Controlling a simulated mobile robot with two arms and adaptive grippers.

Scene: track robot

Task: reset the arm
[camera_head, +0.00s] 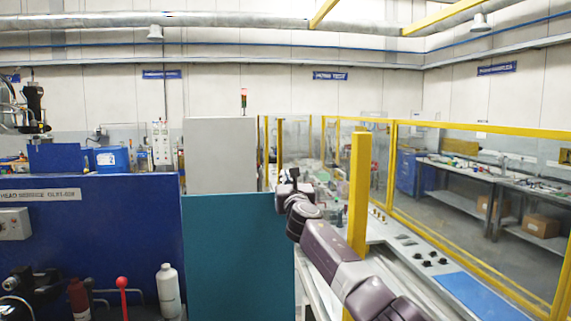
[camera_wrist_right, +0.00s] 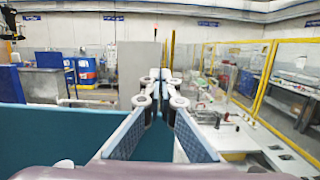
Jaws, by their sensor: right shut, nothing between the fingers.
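My right arm (camera_head: 330,251) comes in from the lower right in the head view and reaches forward. My right gripper (camera_head: 294,188) is at its far end, small, beside the top right corner of the teal panel (camera_head: 238,255). In the right wrist view my right gripper (camera_wrist_right: 154,82) points forward with its fingertips together. It is shut and nothing shows between the fingers. The teal panel also shows below and left of it in the wrist view (camera_wrist_right: 50,135). My left gripper is in neither view.
A blue machine (camera_head: 100,230) is at the left. A grey cabinet (camera_head: 220,153) stands behind the teal panel.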

